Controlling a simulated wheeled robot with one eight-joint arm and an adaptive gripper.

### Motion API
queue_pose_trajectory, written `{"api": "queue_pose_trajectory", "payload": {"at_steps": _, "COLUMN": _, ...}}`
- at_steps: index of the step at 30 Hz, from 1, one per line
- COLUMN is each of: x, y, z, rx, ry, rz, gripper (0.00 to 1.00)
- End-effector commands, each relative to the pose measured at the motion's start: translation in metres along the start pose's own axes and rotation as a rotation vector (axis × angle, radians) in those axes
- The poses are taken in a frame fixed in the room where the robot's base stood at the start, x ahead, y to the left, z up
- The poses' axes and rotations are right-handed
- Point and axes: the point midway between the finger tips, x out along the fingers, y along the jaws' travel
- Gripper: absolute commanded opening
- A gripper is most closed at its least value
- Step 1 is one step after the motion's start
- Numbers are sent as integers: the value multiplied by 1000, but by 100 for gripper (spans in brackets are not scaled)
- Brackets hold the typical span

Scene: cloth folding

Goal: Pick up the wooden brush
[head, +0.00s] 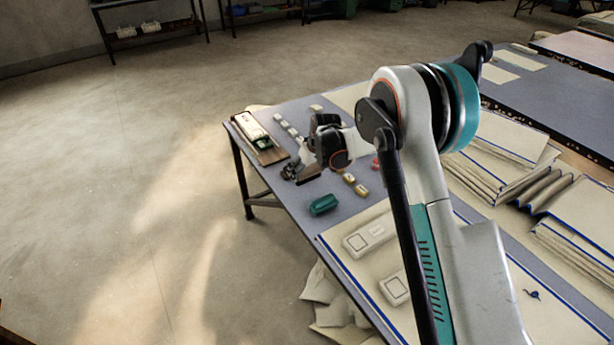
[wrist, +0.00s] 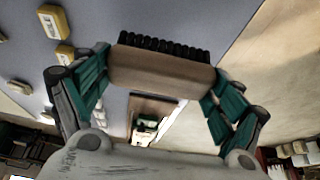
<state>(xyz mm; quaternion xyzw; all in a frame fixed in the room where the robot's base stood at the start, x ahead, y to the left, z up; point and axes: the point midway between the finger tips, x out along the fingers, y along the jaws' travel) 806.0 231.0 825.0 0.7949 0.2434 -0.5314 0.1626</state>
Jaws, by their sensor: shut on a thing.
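The wooden brush (wrist: 160,76) is in the wrist view, a brown wooden block with a row of dark bristles along its upper side in the picture. My gripper (wrist: 163,70) has its green-padded fingers at both ends of the block, shut on it. The tabletop shows beyond the brush. In the head view my gripper (head: 300,171) is over the left part of the table, small and partly hidden by my wrist, so the brush is hard to make out there.
The table (head: 284,204) holds a wooden tray (head: 270,155) at its far left corner, a green block (head: 324,205), small yellow blocks (head: 361,190) and pale blocks. Folded cloths (head: 498,165) lie to the right. Open floor (head: 120,200) lies left of the table.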

Motion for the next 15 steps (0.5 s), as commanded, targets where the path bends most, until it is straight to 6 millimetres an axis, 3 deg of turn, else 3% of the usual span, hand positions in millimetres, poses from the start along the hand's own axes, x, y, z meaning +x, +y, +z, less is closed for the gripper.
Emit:
{"api": "queue_pose_trajectory", "payload": {"at_steps": 1, "x": -14, "y": 0, "z": -6, "rx": 0, "ry": 0, "rz": 0, "gripper": 61}}
{"api": "queue_pose_trajectory", "payload": {"at_steps": 6, "x": -48, "y": 0, "z": -20, "rx": 0, "ry": 0, "rz": 0, "gripper": 61}}
{"api": "queue_pose_trajectory", "payload": {"at_steps": 15, "x": -99, "y": 0, "z": -41, "rx": 0, "ry": 0, "rz": 0, "gripper": 61}}
